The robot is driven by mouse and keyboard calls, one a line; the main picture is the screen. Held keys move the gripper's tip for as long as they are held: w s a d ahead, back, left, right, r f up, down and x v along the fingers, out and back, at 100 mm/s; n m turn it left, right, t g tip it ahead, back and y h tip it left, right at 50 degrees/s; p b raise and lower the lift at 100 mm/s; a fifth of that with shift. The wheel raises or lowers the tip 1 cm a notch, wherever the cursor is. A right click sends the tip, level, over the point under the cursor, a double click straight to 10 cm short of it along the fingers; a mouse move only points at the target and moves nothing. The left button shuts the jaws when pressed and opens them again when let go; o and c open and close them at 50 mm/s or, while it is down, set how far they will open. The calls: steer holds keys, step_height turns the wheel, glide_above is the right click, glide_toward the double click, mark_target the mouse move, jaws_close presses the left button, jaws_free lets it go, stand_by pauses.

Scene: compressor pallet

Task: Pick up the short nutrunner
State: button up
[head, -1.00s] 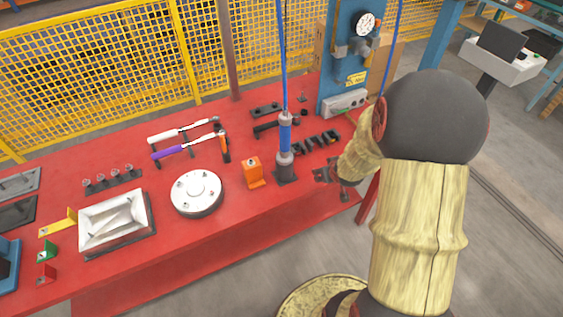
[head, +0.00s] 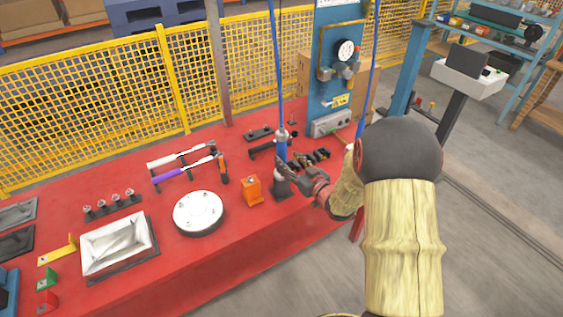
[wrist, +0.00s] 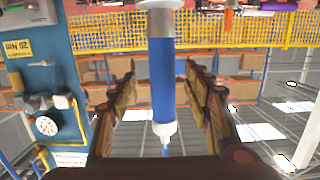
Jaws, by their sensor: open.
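The nutrunner (head: 282,147), an upright tool with a blue barrel and pale metal ends, stands in a dark grey holder (head: 283,187) on the red table, with a blue hose rising from its top. In the wrist view, which is upside down, its blue barrel (wrist: 162,82) runs down the middle between my fingers. My gripper (head: 286,166) is open at the tool's barrel, with one finger on each side and visible gaps. In the head view my fingers hide part of the barrel. I cannot tell how deep the barrel sits between the fingers.
An orange block (head: 251,190) and a round silver flange (head: 198,212) stand left of the holder. Black sockets (head: 318,155) lie close behind my gripper. A blue post with a gauge (head: 345,50) stands at the back right, and a second blue hose (head: 370,85) hangs there.

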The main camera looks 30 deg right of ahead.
mark_target(284, 157)
steer(key=w, duration=0.3)
steer(key=w+f+b, duration=0.1)
steer(key=shift+w+a, duration=0.3)
steer(key=shift+w, duration=0.05)
steer(key=shift+c, duration=0.6)
steer(key=c, duration=1.1)
jaws_close()
steer(key=shift+r, duration=0.2)
